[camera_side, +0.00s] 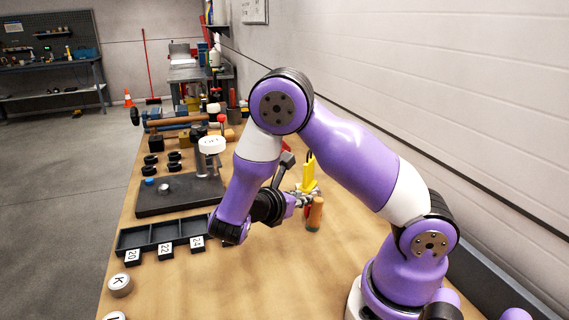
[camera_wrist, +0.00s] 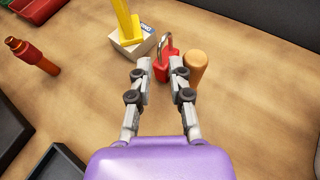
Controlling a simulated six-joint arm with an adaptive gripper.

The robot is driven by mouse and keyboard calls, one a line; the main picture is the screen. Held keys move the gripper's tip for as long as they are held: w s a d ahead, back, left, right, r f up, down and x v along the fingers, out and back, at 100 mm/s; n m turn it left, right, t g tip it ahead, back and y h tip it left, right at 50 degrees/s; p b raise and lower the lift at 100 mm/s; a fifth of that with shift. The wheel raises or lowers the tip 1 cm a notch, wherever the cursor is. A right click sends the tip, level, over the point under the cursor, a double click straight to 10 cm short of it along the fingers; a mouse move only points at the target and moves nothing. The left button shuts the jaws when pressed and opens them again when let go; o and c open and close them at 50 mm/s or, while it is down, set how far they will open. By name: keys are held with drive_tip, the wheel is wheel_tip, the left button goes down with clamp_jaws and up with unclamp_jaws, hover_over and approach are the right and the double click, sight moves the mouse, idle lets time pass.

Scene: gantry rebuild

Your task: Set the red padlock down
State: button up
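The red padlock (camera_wrist: 161,71) sits between the two fingertips of my gripper (camera_wrist: 161,77) in the wrist view, its grey shackle pointing away from my wrist. The fingers are shut on its red body. In the side view my gripper (camera_side: 303,199) is low over the right part of the wooden bench, and the padlock is mostly hidden there behind it and the orange-brown handle. I cannot tell whether the padlock touches the bench.
An orange-brown cylindrical handle (camera_wrist: 196,64) stands close beside the right finger. A yellow piece on a pale block (camera_wrist: 132,42) is just beyond the fingers. A red-and-orange tool (camera_wrist: 34,56) is farther left. The bench (camera_side: 260,288) is clear in front.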

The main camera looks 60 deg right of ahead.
drive_tip(key=shift+x, duration=1.5)
clamp_jaws()
wheel_tip(320, 180, up, 9)
drive_tip(key=w+d+r+n+t, duration=0.25)
drive_tip(key=w+n+t, duration=0.2)
drive_tip(key=w, duration=0.95)
drive_tip(key=shift+t, duration=0.45)
drive_tip(key=shift+s+d+f, duration=0.2)
drive_tip(key=shift+d+f, duration=1.7)
drive_tip(key=shift+s+d+f, duration=0.15)
drive_tip(key=shift+d+f, duration=1.7)
drive_tip(key=shift+d, duration=0.05)
drive_tip(key=shift+s+d+f, duration=0.2)
drive_tip(key=shift+d+f, duration=1.7)
